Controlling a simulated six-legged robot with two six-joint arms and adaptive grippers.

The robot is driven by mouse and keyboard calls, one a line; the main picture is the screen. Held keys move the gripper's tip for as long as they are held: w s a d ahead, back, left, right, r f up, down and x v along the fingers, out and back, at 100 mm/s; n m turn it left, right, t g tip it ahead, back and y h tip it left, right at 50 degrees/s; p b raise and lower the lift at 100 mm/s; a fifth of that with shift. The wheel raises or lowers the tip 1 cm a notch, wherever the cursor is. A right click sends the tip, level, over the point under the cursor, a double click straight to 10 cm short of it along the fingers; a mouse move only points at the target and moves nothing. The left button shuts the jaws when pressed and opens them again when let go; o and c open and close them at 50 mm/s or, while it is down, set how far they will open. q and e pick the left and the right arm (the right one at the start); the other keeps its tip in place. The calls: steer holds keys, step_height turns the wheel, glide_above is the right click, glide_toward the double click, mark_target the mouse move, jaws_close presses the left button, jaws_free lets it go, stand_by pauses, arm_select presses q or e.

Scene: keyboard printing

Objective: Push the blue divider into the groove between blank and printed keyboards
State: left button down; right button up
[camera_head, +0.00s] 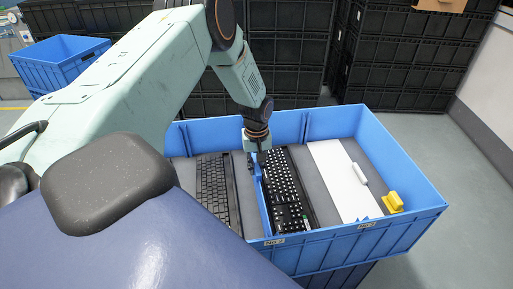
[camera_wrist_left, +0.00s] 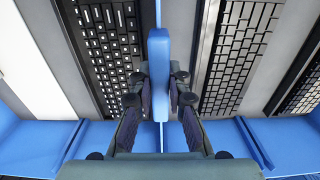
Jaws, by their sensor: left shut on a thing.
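The blue divider (camera_head: 264,205) stands between two keyboards inside a blue crate (camera_head: 350,235). In the left wrist view the divider (camera_wrist_left: 159,45) runs along the middle as a narrow upright strip. My left gripper (camera_head: 256,160) is over it, with fingers (camera_wrist_left: 159,85) shut on the divider from both sides. The printed keyboard (camera_head: 286,192), black with white legends, lies to the right in the head view; it shows at left in the wrist view (camera_wrist_left: 108,40). The blank keyboard (camera_head: 214,188) lies to the left. The groove under the divider is hidden. My right gripper is out of view.
A white panel (camera_head: 340,180), a small white piece (camera_head: 360,173) and a yellow block (camera_head: 393,202) are in the right part of the crate. Black crates (camera_head: 410,65) are stacked behind. Another blue crate (camera_head: 60,65) stands at far left.

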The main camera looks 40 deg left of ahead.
arm_select(q)
steer(key=shift+r+p, duration=0.1)
steer(key=shift+p, duration=0.25)
stand_by(0.6)
steer(key=shift+f, duration=0.25)
stand_by(0.5)
steer(key=c, duration=1.2)
jaws_free()
step_height(320, 180, up, 6)
steer(key=p, duration=0.6)
steer(key=shift+r, duration=0.2)
steer(key=shift+f, duration=0.15)
step_height(320, 180, up, 12)
